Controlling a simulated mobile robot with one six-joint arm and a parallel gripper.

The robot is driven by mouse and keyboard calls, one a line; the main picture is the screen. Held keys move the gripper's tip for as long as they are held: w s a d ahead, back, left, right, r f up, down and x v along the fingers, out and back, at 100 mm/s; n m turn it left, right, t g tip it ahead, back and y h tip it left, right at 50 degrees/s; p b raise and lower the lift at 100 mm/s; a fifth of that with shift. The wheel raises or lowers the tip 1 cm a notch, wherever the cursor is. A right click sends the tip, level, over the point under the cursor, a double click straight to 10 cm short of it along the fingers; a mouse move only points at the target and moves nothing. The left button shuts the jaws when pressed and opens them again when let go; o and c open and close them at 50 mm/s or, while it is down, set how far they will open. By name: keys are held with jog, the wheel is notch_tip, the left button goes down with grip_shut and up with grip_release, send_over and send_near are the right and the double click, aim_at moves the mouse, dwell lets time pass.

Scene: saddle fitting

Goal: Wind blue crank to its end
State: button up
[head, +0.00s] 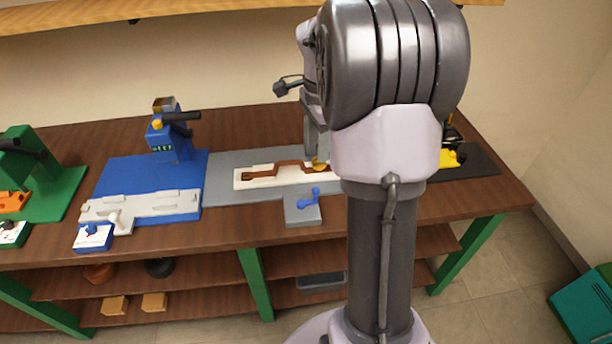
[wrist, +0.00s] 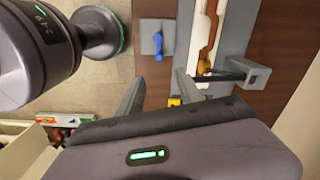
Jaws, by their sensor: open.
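The blue crank (head: 309,196) sits on top of a small grey box (head: 303,214) at the front edge of the grey station. In the wrist view the blue crank (wrist: 158,44) shows near the top middle, on its grey plate. My gripper (wrist: 158,92) is open and empty in the wrist view, with its two fingers apart. The crank lies beyond the fingertips, roughly in line with the gap, and nothing touches it. In the head view my arm hides the gripper.
Behind the crank lies a cream board (head: 245,180) with a brown winding slot and a yellow piece (head: 320,163). A blue station (head: 150,172) stands to the left and a green one (head: 62,190) at the far left. A black bar on a grey block (wrist: 257,74) shows at the wrist view's right.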

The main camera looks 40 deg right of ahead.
aim_at(316, 189)
notch_tip(316, 189, down, 15)
jog(key=b, duration=0.5)
jog(key=shift+f, duration=0.1)
jog(key=shift+c, duration=0.4)
jog(key=shift+w, duration=0.1)
grip_shut()
